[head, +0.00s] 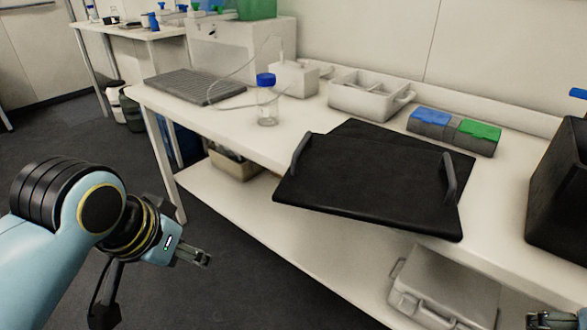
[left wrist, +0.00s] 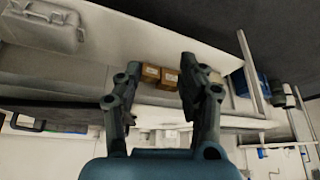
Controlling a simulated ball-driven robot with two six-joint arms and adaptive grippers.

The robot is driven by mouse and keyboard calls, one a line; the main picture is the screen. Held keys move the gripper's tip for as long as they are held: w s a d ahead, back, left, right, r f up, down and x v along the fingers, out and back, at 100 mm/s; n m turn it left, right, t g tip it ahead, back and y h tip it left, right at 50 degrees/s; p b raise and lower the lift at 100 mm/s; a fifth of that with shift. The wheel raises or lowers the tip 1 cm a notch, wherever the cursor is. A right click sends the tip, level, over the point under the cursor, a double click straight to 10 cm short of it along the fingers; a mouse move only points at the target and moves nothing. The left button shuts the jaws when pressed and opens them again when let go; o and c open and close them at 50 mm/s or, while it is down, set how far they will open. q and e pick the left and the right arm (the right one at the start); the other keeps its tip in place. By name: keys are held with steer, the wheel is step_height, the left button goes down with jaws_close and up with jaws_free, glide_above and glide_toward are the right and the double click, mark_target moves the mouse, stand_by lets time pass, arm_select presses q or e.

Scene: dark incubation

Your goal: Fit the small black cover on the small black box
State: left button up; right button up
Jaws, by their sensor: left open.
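A flat black cover (head: 370,190) with two upright handles lies on the white bench in the head view, its near edge sticking out past the bench front. A dark piece shows behind it; I cannot tell whether it is separate. A black box (head: 562,195) stands on the bench at the right edge, partly cut off. My left gripper (head: 205,258) is open and empty, left of the bench front and well apart from the cover. Its open fingers show in the left wrist view (left wrist: 157,75), with nothing between them. My right gripper (head: 552,318) just shows at the bottom right corner.
A blue-capped bottle (head: 267,100), a white divided tray (head: 368,95) and a blue and green rack (head: 453,132) stand behind the cover. A grey case (head: 443,285) sits on the lower shelf. The floor around my left gripper is clear.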

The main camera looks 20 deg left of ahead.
arm_select(q)
steer(key=w+d+r+t+h, duration=0.1)
steer(key=w+d+r, duration=0.15)
steer(key=w, duration=0.55)
steer(key=w+d+r+t, duration=0.1)
steer(key=w+d+r, duration=0.15)
steer(key=w, duration=0.45)
arm_select(e)
steer(key=w+a+r, duration=0.1)
steer(key=w, duration=0.4)
steer(key=w+a+r+t, duration=0.1)
steer(key=w+a+r, duration=0.1)
steer(key=w, duration=0.3)
steer(key=w+a+r+t+y, duration=0.1)
steer(key=w, duration=0.4)
steer(key=shift+a+r+m, duration=0.2)
steer(key=shift+r+m, duration=0.2)
steer(key=t, duration=0.2)
glide_toward(451, 166)
arm_select(q)
steer(key=t+h, duration=0.1)
steer(key=t, duration=0.1)
glide_toward(301, 144)
steer(key=shift+w+a, duration=0.15)
steer(key=shift+w, duration=0.1)
arm_select(e)
steer(key=shift+w+d+y, duration=0.15)
steer(key=shift+d+y, duration=0.1)
steer(key=shift+y, duration=0.05)
steer(key=shift+f, duration=0.1)
